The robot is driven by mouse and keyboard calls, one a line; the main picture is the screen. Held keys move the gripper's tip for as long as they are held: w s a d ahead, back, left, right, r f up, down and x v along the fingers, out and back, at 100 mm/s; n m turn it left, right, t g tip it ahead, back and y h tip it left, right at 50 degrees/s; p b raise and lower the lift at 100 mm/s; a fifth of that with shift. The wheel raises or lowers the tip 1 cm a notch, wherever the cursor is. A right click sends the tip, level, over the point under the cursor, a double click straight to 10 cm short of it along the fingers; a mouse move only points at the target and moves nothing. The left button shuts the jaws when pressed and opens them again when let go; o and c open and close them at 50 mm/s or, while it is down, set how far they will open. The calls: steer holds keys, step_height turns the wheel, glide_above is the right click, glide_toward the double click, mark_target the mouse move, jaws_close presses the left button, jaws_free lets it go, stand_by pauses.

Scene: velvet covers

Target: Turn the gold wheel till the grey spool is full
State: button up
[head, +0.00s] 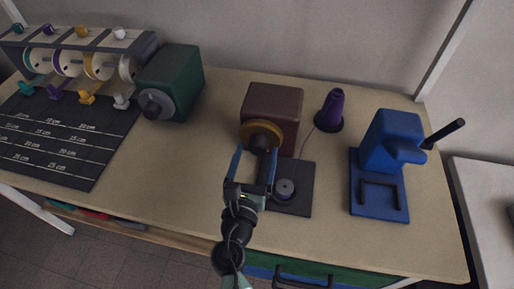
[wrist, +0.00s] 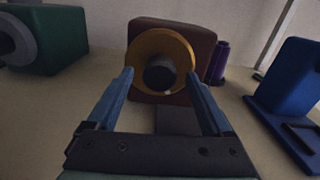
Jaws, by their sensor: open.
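The gold wheel (head: 262,134) is on the front of a brown box (head: 273,102) at the middle of the table. In the wrist view the gold wheel (wrist: 161,46) faces me with a dark round hub or knob at its centre. My gripper (head: 256,165) is open, its two blue fingers pointing at the wheel, one to each side. In the wrist view the fingertips (wrist: 160,76) look just short of the wheel. The grey spool (head: 285,188) stands on a dark plate in front of the box, right of my gripper. How much thread it holds is too small to tell.
A purple thread cone (head: 330,110) stands right of the box, with a thin thread towards the spool. A blue press (head: 385,160) stands at the right. A green machine (head: 172,82) and a ribbon rack (head: 80,60) with a ruled mat stand left.

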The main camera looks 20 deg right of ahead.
steer(key=shift+x, duration=0.95)
steer(key=shift+s, duration=0.1)
steer(key=shift+c, duration=0.2)
jaws_close()
steer(key=shift+m, duration=0.4)
